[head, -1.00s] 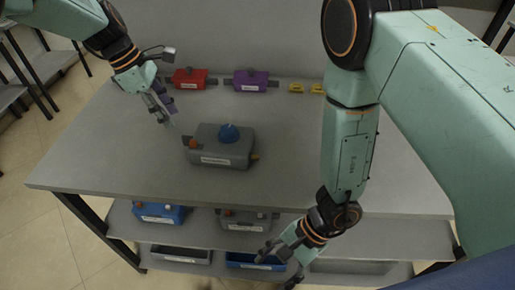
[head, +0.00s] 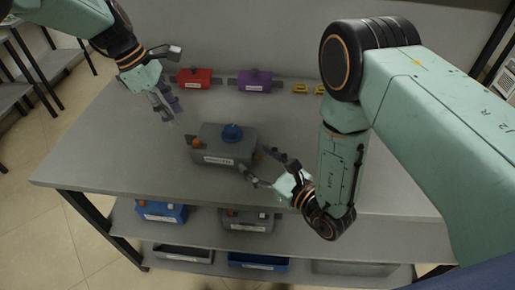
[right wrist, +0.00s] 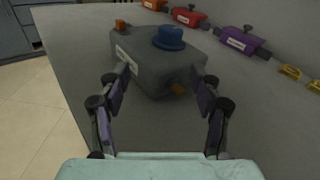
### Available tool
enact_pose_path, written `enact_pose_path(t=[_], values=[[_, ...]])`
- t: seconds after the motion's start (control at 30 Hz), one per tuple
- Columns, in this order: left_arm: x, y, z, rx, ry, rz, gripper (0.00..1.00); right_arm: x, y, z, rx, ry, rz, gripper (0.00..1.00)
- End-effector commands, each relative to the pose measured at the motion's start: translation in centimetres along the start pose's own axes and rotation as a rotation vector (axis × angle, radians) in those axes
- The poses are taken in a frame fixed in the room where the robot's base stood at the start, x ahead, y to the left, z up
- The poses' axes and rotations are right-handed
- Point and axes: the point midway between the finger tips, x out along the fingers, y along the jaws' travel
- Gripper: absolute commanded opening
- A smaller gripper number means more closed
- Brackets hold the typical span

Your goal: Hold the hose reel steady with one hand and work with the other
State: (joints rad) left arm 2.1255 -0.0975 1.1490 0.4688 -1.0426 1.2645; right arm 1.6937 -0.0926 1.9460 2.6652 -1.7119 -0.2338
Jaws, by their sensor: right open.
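A grey box (head: 215,148) with a blue round knob on top and a white label on its front stands on the table; its label is too small to read, and nothing else looks more like a hose reel. It also fills the right wrist view (right wrist: 150,65), where an orange tab shows at its near end. My right gripper (head: 262,166) is open at the box's right end, its fingers (right wrist: 165,82) apart on either side of that end; contact cannot be told. My left gripper (head: 168,108) hangs above the table, left of and behind the box, apart from it; its finger gap is unclear.
A red box (head: 194,78), a purple box (head: 254,82) and small yellow pieces (head: 300,88) line the table's back. On the shelf below are a blue box (head: 160,212) and a grey one (head: 248,220). The table (head: 100,150) is clear at front left.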

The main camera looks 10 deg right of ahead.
Motion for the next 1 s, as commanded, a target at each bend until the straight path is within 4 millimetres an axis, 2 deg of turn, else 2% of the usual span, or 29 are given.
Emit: enact_pose_path(t=[0.1, 0.27, 0.47, 0.8, 1.0], values=[[0.0, 0.0, 0.0, 0.0, 0.0, 0.0, 0.38, 1.5, -1.1, 0.6, 0.102, -0.053, -0.001, 0.65], [0.0, 0.0, 0.0, 0.0, 0.0, 0.0, 0.38, 2.5, -1.8, 1.0, 0.176, -0.086, 0.004, 0.65], [0.0, 0.0, 0.0, 0.0, 0.0, 0.0, 0.38, 4.2, -1.9, 1.3, 0.186, -0.093, 0.007, 0.65], [0.0, 0.0, 0.0, 0.0, 0.0, 0.0, 0.38, 9.0, -1.9, 1.7, 0.185, -0.091, 0.006, 0.65], [0.0, 0.0, 0.0, 0.0, 0.0, 0.0, 0.38, 10.2, -1.9, 1.8, 0.187, -0.09, 0.005, 0.65]])
